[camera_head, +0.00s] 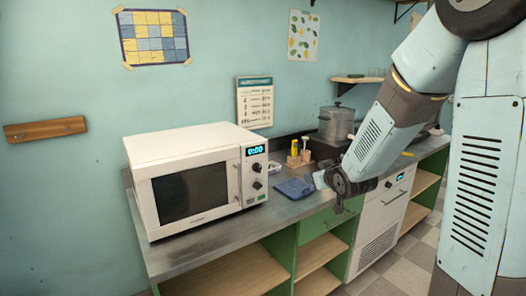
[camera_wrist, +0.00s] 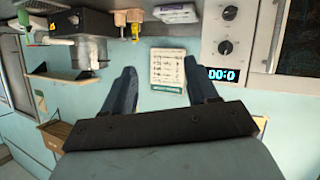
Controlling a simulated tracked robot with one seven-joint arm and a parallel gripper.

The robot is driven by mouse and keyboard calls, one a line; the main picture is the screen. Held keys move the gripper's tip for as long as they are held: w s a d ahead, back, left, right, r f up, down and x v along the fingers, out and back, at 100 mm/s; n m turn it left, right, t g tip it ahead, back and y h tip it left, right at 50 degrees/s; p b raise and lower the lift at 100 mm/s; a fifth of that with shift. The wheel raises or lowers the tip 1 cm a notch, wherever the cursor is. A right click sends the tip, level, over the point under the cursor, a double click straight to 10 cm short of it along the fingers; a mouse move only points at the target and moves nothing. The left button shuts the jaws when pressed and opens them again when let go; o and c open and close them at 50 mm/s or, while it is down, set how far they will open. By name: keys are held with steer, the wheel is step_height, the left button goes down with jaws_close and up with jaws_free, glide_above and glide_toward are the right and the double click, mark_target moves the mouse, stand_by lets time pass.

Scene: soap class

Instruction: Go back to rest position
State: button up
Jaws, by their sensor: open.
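My gripper shows in the wrist view (camera_wrist: 162,95), its two dark fingers spread apart with nothing between them. The wrist view looks upside down, with the wall and a paper chart beyond the fingers. In the head view my arm comes down from the upper right, and its dark wrist end (camera_head: 345,185) is above the counter, right of the blue cloth (camera_head: 294,188). The fingertips are hard to make out there. The white microwave (camera_head: 195,185) stands on the counter (camera_head: 185,252) to the left, its door shut and its display lit.
A yellow bottle (camera_head: 294,148) and small wooden items stand at the back of the counter. A metal pot (camera_head: 336,124) is behind my arm. A white appliance (camera_head: 383,215) is under the counter. A wooden rail (camera_head: 45,129) is on the wall; open floor lies at the right.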

steer(key=s+d+r+m+g+h, duration=0.1)
steer(key=s+d+r+m+g, duration=0.2)
steer(key=s, duration=0.4)
steer(key=s+d+r+h, duration=0.2)
steer(key=s+d+r, duration=0.15)
steer(key=s, duration=0.25)
steer(key=s+r+m+g, duration=0.1)
steer(key=s+r+g, duration=0.1)
steer(key=s, duration=0.7)
steer(key=s+r+g, duration=0.1)
steer(key=s+g, duration=0.1)
steer(key=s, duration=0.8)
steer(key=shift+a+r+m, duration=0.15)
steer(key=shift+r+m, duration=0.25)
steer(key=shift+o, duration=0.3)
